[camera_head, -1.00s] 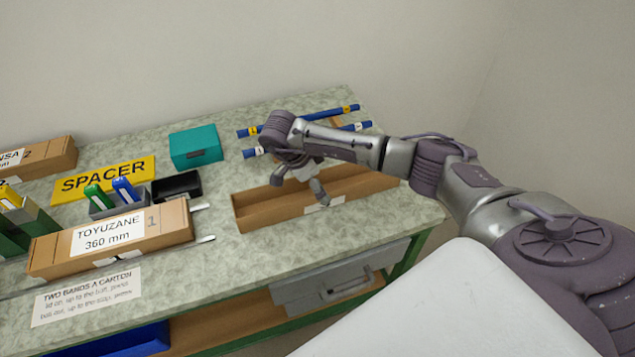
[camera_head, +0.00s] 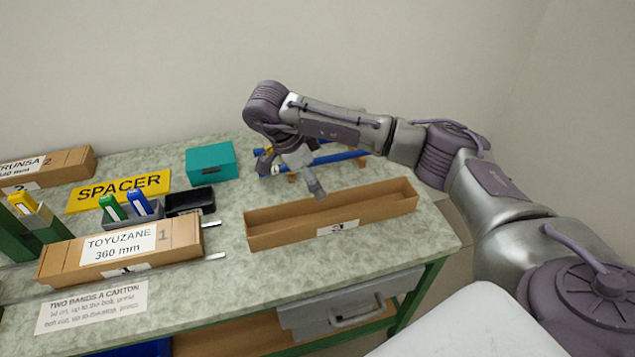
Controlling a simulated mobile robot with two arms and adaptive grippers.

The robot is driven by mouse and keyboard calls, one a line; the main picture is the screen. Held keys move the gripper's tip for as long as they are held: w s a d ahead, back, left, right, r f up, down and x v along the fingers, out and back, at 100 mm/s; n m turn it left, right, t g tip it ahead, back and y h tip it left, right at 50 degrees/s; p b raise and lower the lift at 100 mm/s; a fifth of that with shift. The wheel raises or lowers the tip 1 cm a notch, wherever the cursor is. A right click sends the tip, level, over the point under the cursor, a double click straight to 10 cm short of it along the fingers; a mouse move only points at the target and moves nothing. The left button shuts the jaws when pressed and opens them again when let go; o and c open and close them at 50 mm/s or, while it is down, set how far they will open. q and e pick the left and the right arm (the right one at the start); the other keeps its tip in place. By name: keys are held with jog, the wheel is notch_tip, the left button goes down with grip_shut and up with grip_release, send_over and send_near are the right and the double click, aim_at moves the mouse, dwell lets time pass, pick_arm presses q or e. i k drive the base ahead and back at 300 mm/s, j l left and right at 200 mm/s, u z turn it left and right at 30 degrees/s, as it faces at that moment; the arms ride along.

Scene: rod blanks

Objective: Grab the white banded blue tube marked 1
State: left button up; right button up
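Blue tubes (camera_head: 340,157) lie at the back of the table, behind the open carton. My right arm hides much of them, so their bands and the mark 1 cannot be read now. My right gripper (camera_head: 312,186) hangs in front of the tubes, above the back edge of the carton. It appears apart from the tubes. Its fingers are too small and dark to tell whether they are open or shut. My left gripper is not in view.
A long open brown carton (camera_head: 290,227) stands in front. To the left are a teal box (camera_head: 211,163), a black bin (camera_head: 190,202), a yellow SPACER sign (camera_head: 118,190) and a closed TOYUZANE carton (camera_head: 75,262).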

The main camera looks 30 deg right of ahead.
aim_at(283, 168)
jog(key=i+l, duration=0.1)
jog(key=l, duration=0.25)
jog(key=i+l, duration=0.1)
jog(key=l, duration=0.25)
jog(key=i+l, duration=0.1)
jog(key=l, duration=0.6)
jog(key=i+z, duration=0.05)
